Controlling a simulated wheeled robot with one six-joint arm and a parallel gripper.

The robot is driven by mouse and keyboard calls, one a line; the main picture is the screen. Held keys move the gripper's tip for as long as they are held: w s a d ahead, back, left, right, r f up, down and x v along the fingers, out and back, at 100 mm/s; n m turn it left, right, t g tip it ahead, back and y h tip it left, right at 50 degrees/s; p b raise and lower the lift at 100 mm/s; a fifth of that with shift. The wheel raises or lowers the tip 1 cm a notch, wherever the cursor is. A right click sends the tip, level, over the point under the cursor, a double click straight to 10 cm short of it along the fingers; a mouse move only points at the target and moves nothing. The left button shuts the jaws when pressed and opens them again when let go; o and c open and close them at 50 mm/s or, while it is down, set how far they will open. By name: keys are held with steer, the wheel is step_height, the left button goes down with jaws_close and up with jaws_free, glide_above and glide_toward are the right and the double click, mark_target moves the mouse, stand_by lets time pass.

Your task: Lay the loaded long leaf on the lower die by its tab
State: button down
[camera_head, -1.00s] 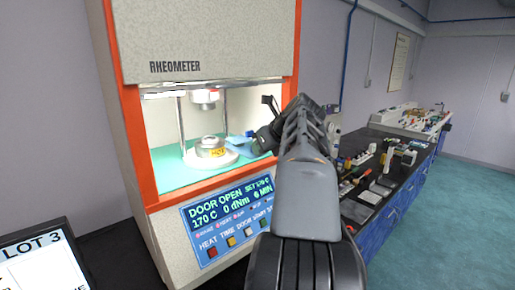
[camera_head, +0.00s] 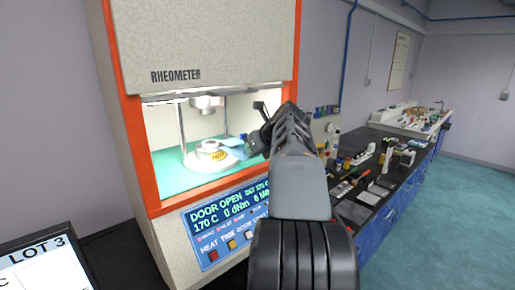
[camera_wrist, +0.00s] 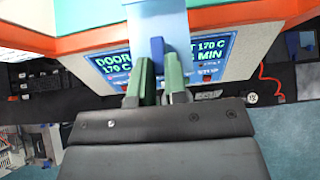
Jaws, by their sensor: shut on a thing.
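A pale blue leaf (camera_head: 232,151) reaches from my gripper into the open rheometer chamber. Its near part also shows in the wrist view (camera_wrist: 150,18), with a darker blue tab (camera_wrist: 157,52). My gripper (camera_wrist: 158,75) is shut on this tab between its green fingers. The lower die (camera_head: 208,146) is a metal disc on a pale round base with a yellow HOT label. The leaf's left end is at the right side of the die; I cannot tell whether it touches. The load on the leaf cannot be made out. The upper die (camera_head: 207,102) hangs above.
The rheometer's orange frame (camera_head: 136,150) borders the opening, with two metal columns inside. The front panel (camera_head: 228,212) reads DOOR OPEN and 170 C. A dark bench (camera_head: 365,212) with tools stands right. A LOT 3 screen (camera_head: 45,262) is at lower left.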

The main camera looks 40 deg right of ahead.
mark_target(232, 141)
steer(key=shift+w+d+r+p, duration=0.1)
steer(key=shift+w+d+p, duration=0.05)
steer(key=shift+w+p, duration=2.1)
steer(key=shift+w+d+r+p, duration=0.15)
steer(key=shift+w+p, duration=1.45)
steer(key=shift+w, duration=1.2)
steer(key=w+f, duration=0.2)
steer(key=w, duration=0.3)
steer(key=shift+w+d, duration=0.15)
steer(key=shift+w, duration=0.2)
steer(key=shift+f, duration=0.2)
steer(key=c, duration=1.1)
jaws_free()
